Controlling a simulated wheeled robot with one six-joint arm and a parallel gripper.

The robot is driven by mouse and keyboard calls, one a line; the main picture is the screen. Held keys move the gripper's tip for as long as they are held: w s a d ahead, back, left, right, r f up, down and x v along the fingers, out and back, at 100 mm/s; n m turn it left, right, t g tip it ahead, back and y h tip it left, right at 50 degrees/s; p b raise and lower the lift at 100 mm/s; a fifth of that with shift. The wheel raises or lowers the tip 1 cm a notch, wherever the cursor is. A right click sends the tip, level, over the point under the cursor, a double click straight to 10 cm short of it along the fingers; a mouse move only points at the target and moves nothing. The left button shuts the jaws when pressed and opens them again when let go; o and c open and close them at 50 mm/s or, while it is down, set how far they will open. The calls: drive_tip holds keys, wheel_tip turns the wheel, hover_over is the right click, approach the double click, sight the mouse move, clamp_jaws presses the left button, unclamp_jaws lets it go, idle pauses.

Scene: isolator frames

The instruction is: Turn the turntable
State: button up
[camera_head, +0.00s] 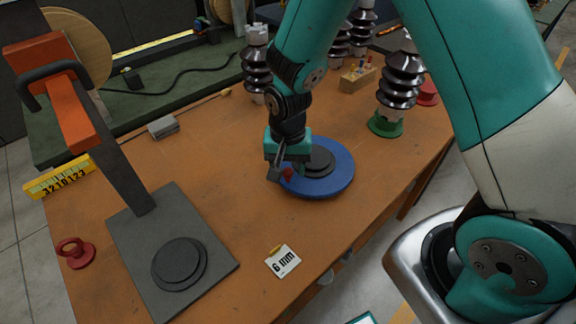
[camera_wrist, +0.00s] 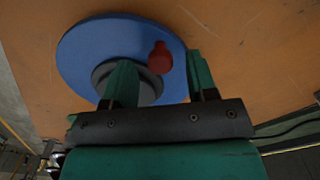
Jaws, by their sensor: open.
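The turntable (camera_head: 337,178) is a blue disc with a dark grey raised centre (camera_head: 319,162), on the orange-brown workbench. A small red knob (camera_head: 288,174) stands near its rim, on the left in the head view. My gripper (camera_head: 280,172) is open and low over that side of the disc. In the wrist view, the turntable (camera_wrist: 84,45) fills the upper left, and the red knob (camera_wrist: 160,58) shows between the two green fingers of my gripper (camera_wrist: 161,70), apart from both. One finger partly hides the grey centre. Whether the fingertips reach down to the knob's height is unclear.
Ribbed dark insulators (camera_head: 400,85) stand behind the turntable. A dark press-like stand (camera_head: 130,250) with an orange head is at left. A "6 mm" card (camera_head: 283,262) lies in front, a red ring-handled piece (camera_head: 75,252) at far left. The bench between is mostly clear.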

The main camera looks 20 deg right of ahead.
drive_tip(key=shift+f, duration=0.55)
clamp_jaws()
